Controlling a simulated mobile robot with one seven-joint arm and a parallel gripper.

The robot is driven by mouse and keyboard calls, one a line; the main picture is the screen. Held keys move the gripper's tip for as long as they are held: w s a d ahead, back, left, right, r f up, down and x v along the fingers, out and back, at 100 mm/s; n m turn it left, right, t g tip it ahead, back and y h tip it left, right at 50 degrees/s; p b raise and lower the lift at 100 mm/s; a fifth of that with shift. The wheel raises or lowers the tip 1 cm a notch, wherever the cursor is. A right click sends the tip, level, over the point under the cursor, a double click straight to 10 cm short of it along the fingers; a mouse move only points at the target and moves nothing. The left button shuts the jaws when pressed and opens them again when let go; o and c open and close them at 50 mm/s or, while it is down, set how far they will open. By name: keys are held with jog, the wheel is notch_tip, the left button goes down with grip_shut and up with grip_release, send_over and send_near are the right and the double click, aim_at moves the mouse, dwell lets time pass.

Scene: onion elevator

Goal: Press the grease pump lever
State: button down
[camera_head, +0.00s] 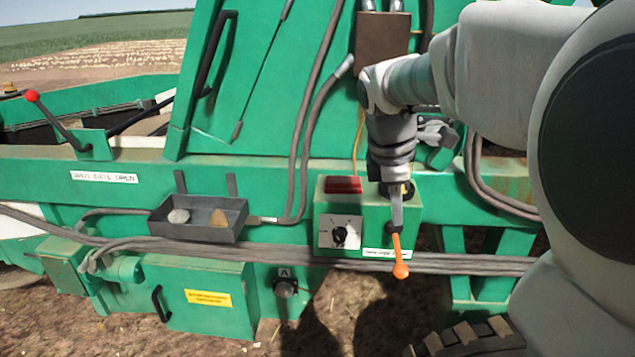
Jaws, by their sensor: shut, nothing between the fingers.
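An orange lever (399,256) with a rounded end sticks out at the lower right of a green control box, beside a small white label too small to read. I take it for the grease pump lever. My gripper (397,215) points down in front of the box, with its fingers shut and empty. The fingertips are right above the upper end of the orange lever in the picture. I cannot tell if they touch it. My gripper and wrist hide part of the box front and the lever's base.
The control box (329,203) carries a red block (343,185) and a black knob (340,235). A grey tray (160,219) with two lumps is fixed to its left. A red-knobbed lever (56,119) stands far left. Cables (455,263) run below the box.

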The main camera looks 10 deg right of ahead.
dwell(0.3)
send_near(397, 276)
jog(key=f, duration=0.1)
jog(key=w+d+f, duration=0.1)
jog(key=f, duration=0.1)
jog(key=d+f, duration=0.1)
jog(key=f, duration=0.1)
jog(key=shift+w+d, duration=0.25)
jog(key=shift+w, duration=0.15)
jog(key=shift+f+b, duration=0.1)
jog(key=shift+b, duration=0.2)
jog(key=f+b, duration=0.1)
jog(key=b, duration=0.1)
jog(key=f+t+b, duration=0.1)
jog(key=b, duration=0.1)
jog(key=f+t+b, duration=0.1)
jog(key=b, duration=0.2)
jog(key=shift+s+a+f+h, duration=0.15)
jog(key=shift+s+f+h, duration=0.15)
jog(key=shift+f, duration=0.1)
notch_tip(397, 276, down, 5)
jog(key=t+b, duration=0.2)
jog(key=b, duration=0.7)
jog(key=shift+w+r+h, duration=0.1)
jog(key=shift+r+h, duration=0.05)
jog(key=shift+h, duration=0.25)
jog(key=shift+f, duration=0.25)
jog(key=shift+r, duration=0.1)
